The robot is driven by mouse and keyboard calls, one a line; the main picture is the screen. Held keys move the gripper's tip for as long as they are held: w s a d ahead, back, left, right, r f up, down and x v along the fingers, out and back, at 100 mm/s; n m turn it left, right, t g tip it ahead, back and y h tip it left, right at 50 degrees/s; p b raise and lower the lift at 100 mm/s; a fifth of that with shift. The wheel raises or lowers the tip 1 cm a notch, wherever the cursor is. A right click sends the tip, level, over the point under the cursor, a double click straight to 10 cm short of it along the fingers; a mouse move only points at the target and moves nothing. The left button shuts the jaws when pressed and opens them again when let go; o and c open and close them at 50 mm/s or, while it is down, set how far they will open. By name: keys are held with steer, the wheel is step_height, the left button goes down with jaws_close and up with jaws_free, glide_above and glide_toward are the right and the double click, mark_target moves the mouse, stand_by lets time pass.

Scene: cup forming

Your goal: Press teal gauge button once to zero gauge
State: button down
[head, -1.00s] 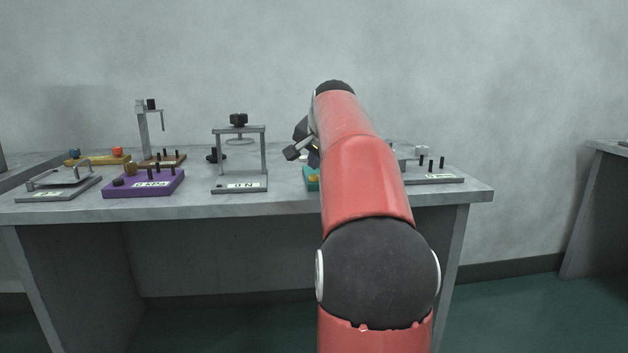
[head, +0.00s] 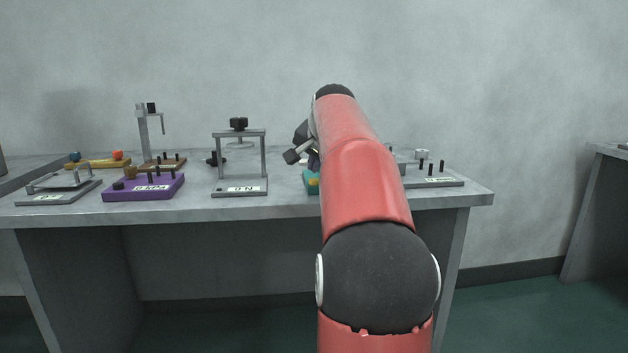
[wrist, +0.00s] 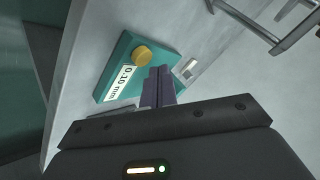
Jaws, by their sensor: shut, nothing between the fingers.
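The teal gauge (wrist: 113,83) lies on the grey bench in the wrist view, with a round yellow knob-like button (wrist: 142,55) on top and a white display (wrist: 118,84) reading 0.10 mm. My gripper (wrist: 160,72) is shut and empty, its purple-grey fingertips over the gauge's right part, just below and right of the yellow button in the picture. I cannot tell whether the tips touch the gauge. In the head view my red arm hides most of the gauge; only a teal edge (head: 310,186) shows.
A grey press frame (head: 240,187) reading 0 N stands left of the gauge. A purple box (head: 140,192) and a flat grey fixture (head: 55,196) lie further left. A grey pegged plate (head: 440,182) is to the right of my arm.

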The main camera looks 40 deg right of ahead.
mark_target(315, 181)
steer(key=shift+f, duration=0.15)
stand_by(0.7)
steer(key=shift+f, duration=0.3)
steer(key=shift+f+b, duration=0.5)
steer(key=shift+b, duration=0.05)
stand_by(0.8)
steer(key=shift+r, duration=0.1)
steer(key=shift+r+p, duration=0.85)
steer(key=shift+p, duration=0.15)
step_height(315, 181, up, 5)
steer(key=p, duration=0.5)
stand_by(0.4)
